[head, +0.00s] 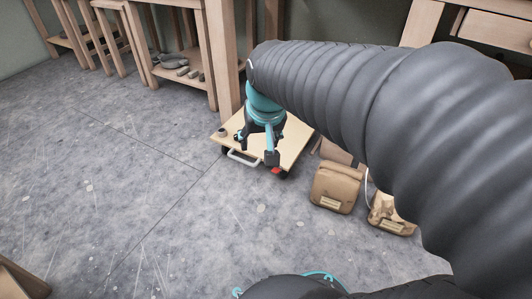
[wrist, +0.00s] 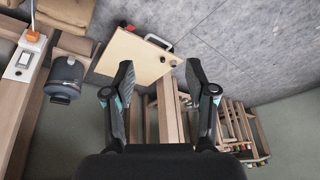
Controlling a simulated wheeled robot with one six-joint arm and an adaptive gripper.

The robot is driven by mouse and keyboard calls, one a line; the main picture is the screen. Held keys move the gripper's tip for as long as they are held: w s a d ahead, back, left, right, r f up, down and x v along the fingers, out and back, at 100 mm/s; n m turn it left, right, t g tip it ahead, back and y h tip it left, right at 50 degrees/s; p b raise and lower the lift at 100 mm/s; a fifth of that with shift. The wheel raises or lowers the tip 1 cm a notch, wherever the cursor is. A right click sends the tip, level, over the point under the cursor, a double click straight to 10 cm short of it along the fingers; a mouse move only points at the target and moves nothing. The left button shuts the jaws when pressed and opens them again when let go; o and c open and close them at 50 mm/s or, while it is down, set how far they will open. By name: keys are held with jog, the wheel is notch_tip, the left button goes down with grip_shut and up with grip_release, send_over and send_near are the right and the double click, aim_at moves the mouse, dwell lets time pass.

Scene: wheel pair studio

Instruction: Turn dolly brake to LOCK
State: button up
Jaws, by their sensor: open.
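The dolly (head: 233,140) is a low pale wooden board on dark wheels, standing on the floor beneath my gripper (head: 256,147). It has a white handle (head: 243,159) on its front edge. A small red part (head: 277,170), perhaps the brake, sits at the front right edge, close to one fingertip in the picture. LOCK markings are too small to read. The wrist view shows the dolly (wrist: 125,55) beyond my open, empty gripper (wrist: 159,68), with a gap between fingers and board. My arm hides part of the board's back.
A small round cup-like item (head: 222,132) sits on the dolly's left corner. Two tan bags (head: 337,186) (head: 390,214) lie on the floor to the right. A wooden bench (head: 222,60) stands behind the dolly.

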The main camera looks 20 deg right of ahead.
jog(key=w+d+f+m+g+p, duration=0.15)
jog(key=w+d, duration=0.25)
jog(key=w, duration=0.7)
jog(key=m+g+p, duration=0.3)
jog(key=m+p, duration=0.4)
send_over(276, 170)
notch_tip(276, 170, down, 27)
jog(key=shift+n, duration=0.25)
notch_tip(276, 170, down, 15)
jog(key=shift+r, duration=0.15)
